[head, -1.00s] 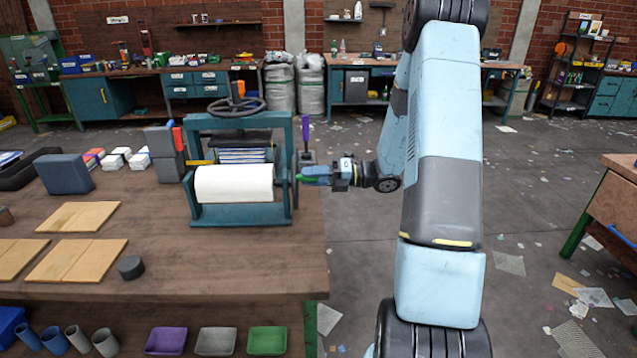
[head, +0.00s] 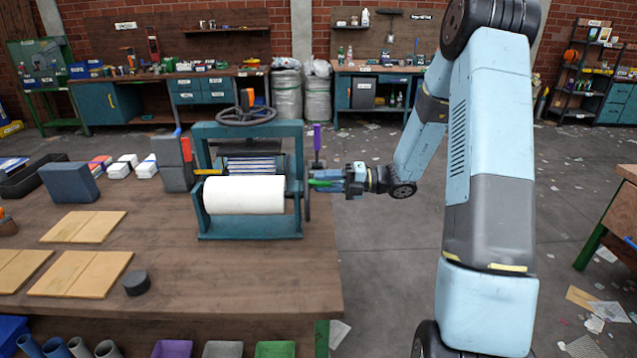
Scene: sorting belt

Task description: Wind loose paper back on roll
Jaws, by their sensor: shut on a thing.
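A white paper roll (head: 244,195) lies horizontally in a teal frame (head: 250,229) on the brown workbench. No loose sheet can be made out on its visible side. A dark crank wheel (head: 307,194) stands at the frame's right side, with a green handle (head: 320,183) pointing right. My gripper (head: 326,182) reaches in from the right and is shut on the green handle. Its fingers cover part of the handle. A large handwheel (head: 246,117) sits on top of the frame.
Grey blocks (head: 174,163) stand close left of the frame. Flat tan boards (head: 83,226) and a dark puck (head: 136,283) lie on the bench (head: 230,285). A purple upright handle (head: 317,138) rises just behind my gripper.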

